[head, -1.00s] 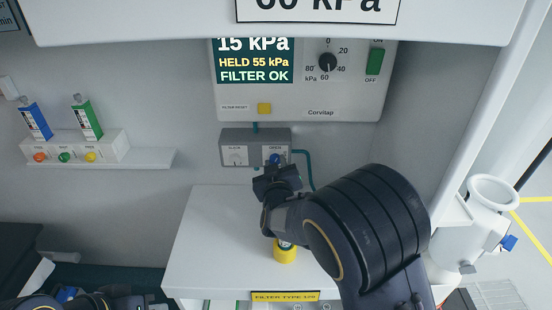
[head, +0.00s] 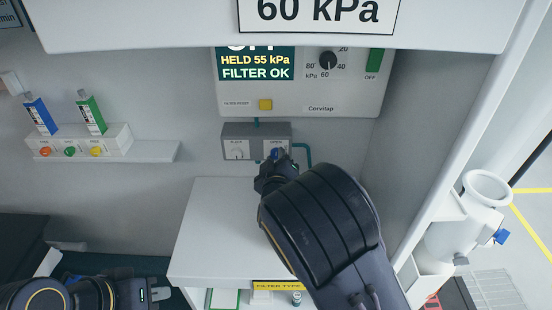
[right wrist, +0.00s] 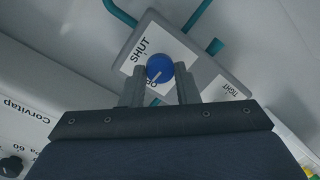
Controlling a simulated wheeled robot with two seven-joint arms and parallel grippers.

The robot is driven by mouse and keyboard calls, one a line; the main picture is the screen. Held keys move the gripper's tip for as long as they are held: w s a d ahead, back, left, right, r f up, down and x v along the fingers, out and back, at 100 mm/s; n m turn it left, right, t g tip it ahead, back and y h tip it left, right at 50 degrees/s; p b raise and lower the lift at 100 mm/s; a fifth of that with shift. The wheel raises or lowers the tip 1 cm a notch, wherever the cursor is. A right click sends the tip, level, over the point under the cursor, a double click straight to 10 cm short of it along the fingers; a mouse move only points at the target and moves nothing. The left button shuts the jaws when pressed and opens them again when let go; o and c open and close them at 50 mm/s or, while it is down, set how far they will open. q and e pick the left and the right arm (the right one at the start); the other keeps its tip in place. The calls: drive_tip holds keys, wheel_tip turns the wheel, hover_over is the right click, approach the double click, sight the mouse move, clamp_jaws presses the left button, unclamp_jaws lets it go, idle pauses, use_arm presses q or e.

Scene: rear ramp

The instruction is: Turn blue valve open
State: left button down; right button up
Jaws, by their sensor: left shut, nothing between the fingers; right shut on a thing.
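The blue valve (right wrist: 160,68) is a round knob with a white line, on a grey valve box (head: 238,142) below the Corvitap panel. In the right wrist view, labels SHUT and OPEN are beside it; the white line points toward the partly hidden OPEN label. My right gripper (right wrist: 160,88) is shut on the blue valve, one finger on each side. In the head view my right gripper (head: 275,165) and arm partly cover the valve. My left gripper (head: 145,294) is low at the left, shut and empty, with its fingertips unclear.
The Corvitap panel (head: 350,98) shows HELD 55 kPa and FILTER OK. A white shelf (head: 215,235) lies below the valve box. A white canister (head: 462,235) stands at right.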

drive_tip(key=o, duration=1)
drive_tip(key=s, duration=0.2)
drive_tip(key=s+b, duration=0.1)
drive_tip(key=s, duration=0.2)
drive_tip(key=s+r, duration=0.1)
drive_tip(key=s, duration=0.1)
drive_tip(key=shift+s, duration=0.4)
